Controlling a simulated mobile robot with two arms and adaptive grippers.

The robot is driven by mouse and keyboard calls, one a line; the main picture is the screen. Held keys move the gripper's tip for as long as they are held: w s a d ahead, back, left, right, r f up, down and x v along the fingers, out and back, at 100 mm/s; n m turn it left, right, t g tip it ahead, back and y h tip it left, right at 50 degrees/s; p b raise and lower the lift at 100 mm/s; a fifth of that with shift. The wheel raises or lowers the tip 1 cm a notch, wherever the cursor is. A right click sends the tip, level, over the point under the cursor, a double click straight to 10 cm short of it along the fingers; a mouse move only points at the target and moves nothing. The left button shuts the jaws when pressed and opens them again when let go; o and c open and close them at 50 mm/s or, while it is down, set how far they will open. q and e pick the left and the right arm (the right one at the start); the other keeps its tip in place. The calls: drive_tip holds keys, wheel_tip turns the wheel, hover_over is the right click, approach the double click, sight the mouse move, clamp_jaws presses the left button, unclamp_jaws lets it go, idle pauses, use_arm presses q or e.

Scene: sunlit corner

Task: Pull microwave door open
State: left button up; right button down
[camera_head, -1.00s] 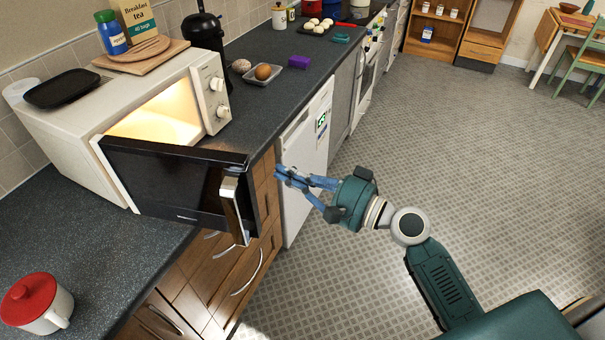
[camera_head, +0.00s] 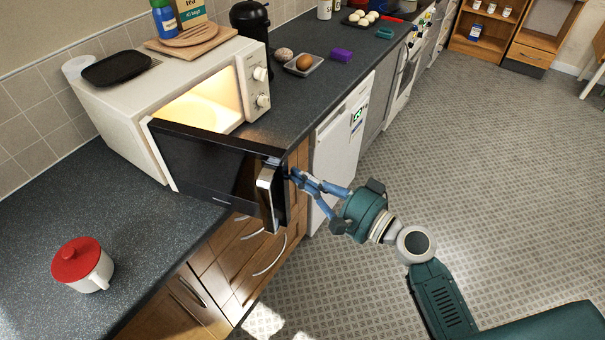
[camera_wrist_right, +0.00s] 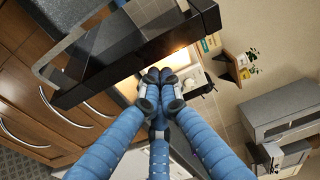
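The white microwave (camera_head: 130,112) stands on the counter with its lit inside showing. Its black door (camera_head: 210,165) is swung well open, jutting over the counter's front edge; it also shows in the right wrist view (camera_wrist_right: 140,38). The silver handle (camera_head: 266,195) is on the door's outer face near the free edge. My right gripper (camera_head: 294,176) is just beside that free edge, on the far side from the handle. In the right wrist view its blue fingertips (camera_wrist_right: 160,80) are together with nothing seen between them. Contact with the door is unclear. My left gripper is out of view.
A red-lidded white pot (camera_head: 85,265) stands on the near counter. Wooden drawers (camera_head: 240,260) are below the door. The tiled floor to the right is clear.

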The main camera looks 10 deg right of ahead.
drive_tip(key=s+a, duration=0.1)
drive_tip(key=s, duration=0.2)
drive_tip(key=s+a, duration=0.2)
drive_tip(key=s, duration=0.1)
drive_tip(key=s+a, duration=0.2)
drive_tip(key=s, duration=0.1)
drive_tip(key=shift+a, duration=0.25)
drive_tip(key=shift+w, duration=0.2)
